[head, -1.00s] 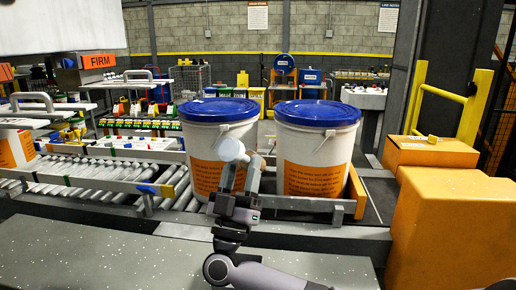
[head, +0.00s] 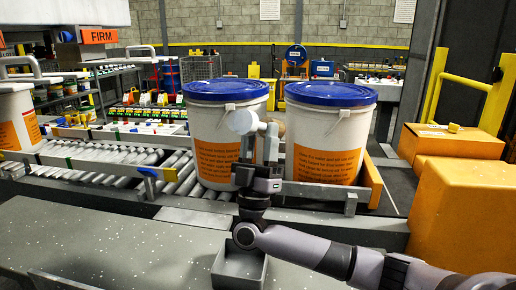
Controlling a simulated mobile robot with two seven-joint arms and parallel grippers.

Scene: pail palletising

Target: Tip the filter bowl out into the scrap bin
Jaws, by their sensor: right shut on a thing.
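My right gripper (head: 257,138) is shut on a small white round bowl (head: 241,122), which I take for the filter bowl. It is held up in front of the left blue-lidded pail, apart from the bench. Whether anything is inside the bowl cannot be told. A small grey open-topped box (head: 239,268) stands at the near edge, below my right wrist and partly hidden by it; it may be the scrap bin. Its visible inside looks empty. My left gripper is not in view.
Two white pails (head: 213,150) (head: 325,148) with blue lids and orange labels stand side by side behind my gripper. A roller conveyor (head: 100,162) runs left. Orange boxes (head: 463,215) stand at right. The speckled grey bench (head: 110,240) is mostly clear at left.

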